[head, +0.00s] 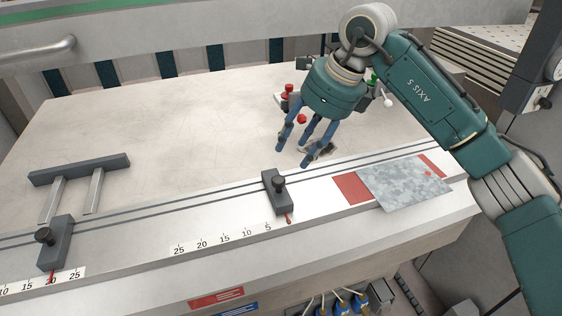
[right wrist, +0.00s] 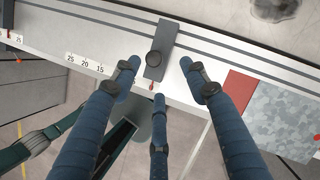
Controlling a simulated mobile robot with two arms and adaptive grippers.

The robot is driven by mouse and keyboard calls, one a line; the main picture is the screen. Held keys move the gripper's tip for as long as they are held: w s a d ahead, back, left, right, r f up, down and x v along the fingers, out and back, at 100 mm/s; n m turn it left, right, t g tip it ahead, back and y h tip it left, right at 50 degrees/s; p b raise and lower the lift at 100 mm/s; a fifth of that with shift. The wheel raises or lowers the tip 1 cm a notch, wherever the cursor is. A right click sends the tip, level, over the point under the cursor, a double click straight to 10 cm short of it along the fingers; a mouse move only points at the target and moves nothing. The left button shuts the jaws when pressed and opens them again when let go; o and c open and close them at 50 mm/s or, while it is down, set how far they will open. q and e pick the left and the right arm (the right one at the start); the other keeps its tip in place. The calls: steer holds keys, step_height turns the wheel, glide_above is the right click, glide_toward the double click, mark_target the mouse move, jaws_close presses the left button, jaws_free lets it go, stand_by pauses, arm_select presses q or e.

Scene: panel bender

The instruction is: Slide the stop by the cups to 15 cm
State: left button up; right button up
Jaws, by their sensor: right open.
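A dark stop block (head: 277,192) with a round black knob sits on the slotted rail near the middle. Its red pointer is just right of the "5" mark on its scale (head: 222,240), which reads 25 to 5 from left to right. A second stop (head: 54,245) is at the far left, its pointer near 20. My right gripper (head: 312,150) is open and empty, above the table behind the middle stop. In the right wrist view its spread fingers (right wrist: 158,76) frame that stop (right wrist: 162,45) without visible contact; a finger hides part of the scale. My left gripper is not in view.
A grey mottled sheet (head: 403,184) lies over a red pad (head: 352,189) right of the middle stop. A dark bar (head: 80,168) on two rods stands by the left stop. Red knobs (head: 289,91) are behind my gripper. The rail left of the middle stop is clear.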

mark_target(278, 179)
steer(key=x, duration=0.2)
steer(key=s+p+x, duration=0.1)
steer(key=x, duration=0.2)
steer(key=p+x, duration=0.1)
steer(key=x, duration=0.1)
steer(key=shift+s+a+f, duration=0.15)
steer(key=shift+a+f, duration=0.25)
steer(key=shift+p+x, duration=0.35)
steer(key=shift+x, duration=0.55)
steer(key=shift+f, duration=0.15)
steer(key=c, duration=0.7)
jaws_close()
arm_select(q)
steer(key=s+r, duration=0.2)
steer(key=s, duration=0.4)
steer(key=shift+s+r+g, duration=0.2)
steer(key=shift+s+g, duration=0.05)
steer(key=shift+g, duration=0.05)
